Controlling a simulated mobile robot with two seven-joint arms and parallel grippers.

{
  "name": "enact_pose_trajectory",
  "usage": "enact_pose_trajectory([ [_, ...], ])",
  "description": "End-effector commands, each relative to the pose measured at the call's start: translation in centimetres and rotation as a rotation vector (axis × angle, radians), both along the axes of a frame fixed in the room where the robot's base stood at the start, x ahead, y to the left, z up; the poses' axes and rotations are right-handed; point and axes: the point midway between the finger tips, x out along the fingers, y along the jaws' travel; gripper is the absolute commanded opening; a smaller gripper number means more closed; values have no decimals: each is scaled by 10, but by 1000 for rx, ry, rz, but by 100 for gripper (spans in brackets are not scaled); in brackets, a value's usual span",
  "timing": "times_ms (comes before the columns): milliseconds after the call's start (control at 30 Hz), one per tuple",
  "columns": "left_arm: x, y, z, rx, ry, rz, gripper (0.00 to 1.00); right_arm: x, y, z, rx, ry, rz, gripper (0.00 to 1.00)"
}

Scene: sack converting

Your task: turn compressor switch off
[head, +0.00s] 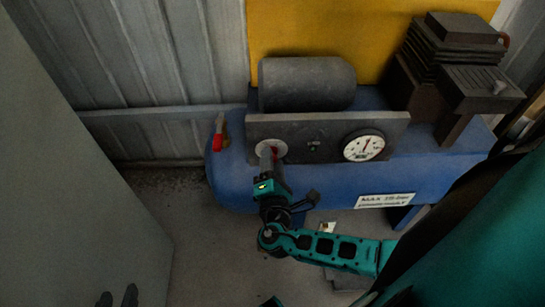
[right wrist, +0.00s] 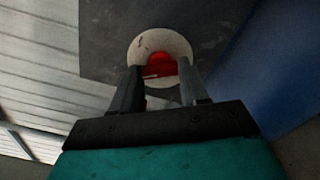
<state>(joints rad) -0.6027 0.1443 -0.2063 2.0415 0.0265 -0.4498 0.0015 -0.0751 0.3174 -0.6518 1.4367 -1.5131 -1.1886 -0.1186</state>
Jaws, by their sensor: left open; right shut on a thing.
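The compressor (head: 230,168) is a blue tank with a dark grey panel (head: 313,146) on its front. The compressor switch is a red knob (right wrist: 161,66) on a pale round plate (right wrist: 178,44), at the panel's left end. My right gripper (head: 268,152) reaches up to the switch and is shut on its red knob. In the right wrist view the fingers (right wrist: 163,82) stand on either side of the knob and partly hide it. I cannot read the knob's setting. My left gripper (head: 118,296) is open and empty at the lower left edge, far from the compressor.
A white round gauge (head: 363,146) sits on the panel's right side. A red-handled valve (head: 218,138) is at the tank's left end. A dark motor cylinder (head: 307,84) and a finned pump block (head: 450,60) stand above. A grey wall (head: 60,150) fills the left.

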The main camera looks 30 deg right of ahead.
Motion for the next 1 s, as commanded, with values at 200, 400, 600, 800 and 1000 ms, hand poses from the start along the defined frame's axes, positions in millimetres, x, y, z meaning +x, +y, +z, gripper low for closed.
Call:
enact_pose_trajectory([
  [200,-2,2,-1,6,3,-2,43,2,0,1,-9,3,2,14],
  [400,-1,3,-1,8,2,-3,43,2,0,1,-9,3,2,14],
  [600,1,3,1,9,-3,-3,43,1,0,1,-8,3,1,63],
  [800,3,3,3,9,-10,-3,43,1,0,0,-6,3,1,70],
  [1000,4,2,3,8,-12,-3,43,1,-1,0,-6,3,1,70],
])
